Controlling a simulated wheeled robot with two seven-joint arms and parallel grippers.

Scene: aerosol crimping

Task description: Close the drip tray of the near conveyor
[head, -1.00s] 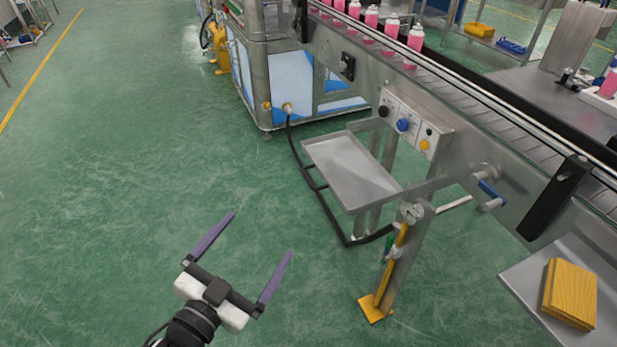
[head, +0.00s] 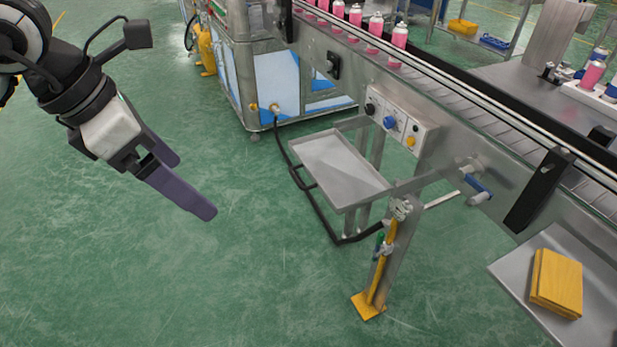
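The drip tray (head: 338,168) of the near conveyor is a shallow grey metal tray with raised rims. It juts out from under the conveyor (head: 447,93) over the green floor, with a dark bar handle (head: 302,180) along its outer left side. My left gripper (head: 196,187) comes in from the upper left, with two purple fingers pointing down and right. Its fingers are apart and nothing is between them. It is left of the tray, well clear of the handle. My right gripper is not in view.
A control panel (head: 398,123) with knobs sits on the conveyor side above the tray. A conveyor leg with a yellow foot (head: 368,306) and a crank handle (head: 478,189) stand to the right. A dark hose runs down near the tray. Floor on the left is clear.

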